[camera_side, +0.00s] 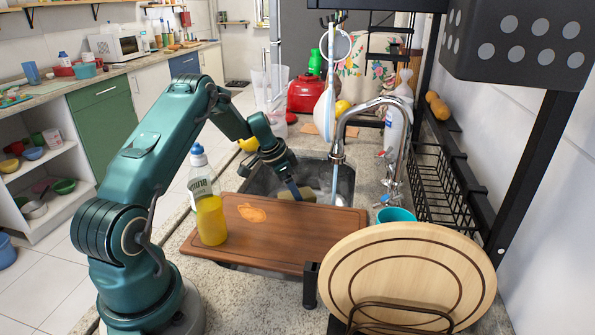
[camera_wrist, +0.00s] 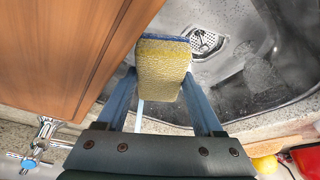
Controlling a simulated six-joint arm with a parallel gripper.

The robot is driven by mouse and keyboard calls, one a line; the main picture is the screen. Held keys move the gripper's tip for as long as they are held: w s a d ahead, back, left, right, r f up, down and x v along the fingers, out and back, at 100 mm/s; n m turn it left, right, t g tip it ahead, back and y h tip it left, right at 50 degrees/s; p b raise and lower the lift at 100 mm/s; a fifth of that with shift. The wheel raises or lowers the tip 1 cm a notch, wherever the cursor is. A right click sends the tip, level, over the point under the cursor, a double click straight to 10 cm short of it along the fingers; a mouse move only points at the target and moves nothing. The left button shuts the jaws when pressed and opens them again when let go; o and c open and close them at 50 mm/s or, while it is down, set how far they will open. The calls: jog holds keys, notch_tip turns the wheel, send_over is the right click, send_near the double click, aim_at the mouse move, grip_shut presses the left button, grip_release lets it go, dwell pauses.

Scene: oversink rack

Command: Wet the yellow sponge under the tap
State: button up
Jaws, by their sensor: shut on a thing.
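The yellow sponge (camera_side: 297,195), with a blue layer along one edge in the wrist view (camera_wrist: 163,68), is held between the two fingers of my gripper (camera_side: 294,190). My gripper also shows in the wrist view (camera_wrist: 162,88), shut on the sponge. The sponge is over the sink (camera_side: 262,178), just beyond the cutting board's far edge. The chrome tap (camera_side: 345,125) arches over the sink to the right. A thin pale stream (camera_side: 335,180) falls from its spout, to the right of the sponge in the side view. In the wrist view the stream ends at the sponge's edge; I cannot tell whether they touch.
A brown cutting board (camera_side: 290,248) covers the near part of the sink. A bottle of yellow liquid (camera_side: 210,218) stands at its left. A round wooden board (camera_side: 408,280), a teal cup (camera_side: 396,215) and a black wire rack (camera_side: 445,190) are at the right.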

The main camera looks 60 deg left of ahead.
aim_at(284, 193)
jog(key=shift+w+a+v, duration=0.15)
jog(key=shift+a+v, duration=0.1)
jog(key=shift+v, duration=1.2)
jog(key=shift+w+a+v, duration=0.2)
jog(key=shift+v, duration=1.25)
jog(key=shift+w+a+v, duration=0.15)
jog(key=shift+a+v, duration=0.1)
jog(key=shift+v, duration=1.15)
jog(key=shift+r, duration=0.15)
